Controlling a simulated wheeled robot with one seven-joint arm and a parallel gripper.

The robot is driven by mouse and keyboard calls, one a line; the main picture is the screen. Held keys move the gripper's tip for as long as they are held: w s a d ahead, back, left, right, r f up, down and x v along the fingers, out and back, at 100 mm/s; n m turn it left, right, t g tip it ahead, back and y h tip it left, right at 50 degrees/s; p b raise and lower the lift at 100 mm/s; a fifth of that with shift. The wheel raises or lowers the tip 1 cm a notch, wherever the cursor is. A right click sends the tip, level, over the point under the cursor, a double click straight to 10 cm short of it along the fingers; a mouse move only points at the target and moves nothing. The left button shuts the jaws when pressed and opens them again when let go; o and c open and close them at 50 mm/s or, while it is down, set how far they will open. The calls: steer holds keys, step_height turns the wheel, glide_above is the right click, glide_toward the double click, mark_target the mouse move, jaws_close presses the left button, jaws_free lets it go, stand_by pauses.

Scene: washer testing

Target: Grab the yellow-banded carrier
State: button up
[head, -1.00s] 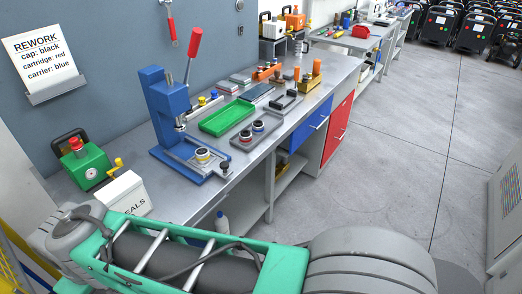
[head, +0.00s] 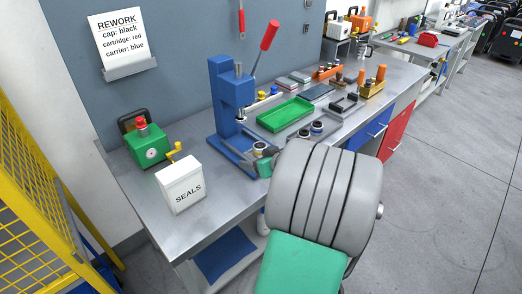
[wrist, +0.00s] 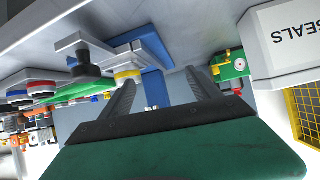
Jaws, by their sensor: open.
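The yellow-banded carrier (wrist: 128,74) sits on the base of the blue press (head: 232,97). In the head view the carrier (head: 259,147) is small and partly covered by my arm's end. My gripper (wrist: 160,80) is open and empty; its two dark fingers point toward the press. In the wrist view, which looks upside down, the carrier lies near the tip of the left finger, and the press's blue body shows between the fingers. I cannot tell the exact gap between finger and carrier. In the head view my gripper (head: 265,160) is mostly hidden behind my wrist.
A white SEALS box (head: 182,186) and a green box with a red button (head: 148,145) stand left of the press. A green tray (head: 285,114) and a grey tray with banded carriers (head: 317,128) lie to its right. A yellow mesh fence (head: 35,165) stands at left.

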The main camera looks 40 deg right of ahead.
steer(key=m+t+h, duration=0.1)
steer(key=h, duration=0.1)
glide_toward(260, 145)
steer(key=shift+d+f, duration=0.15)
steer(key=p+x, duration=0.1)
steer(key=x, duration=0.6)
steer(key=shift+w+f+p, duration=0.1)
steer(key=shift+w+p, duration=0.25)
steer(key=shift+w, duration=0.05)
jaws_close()
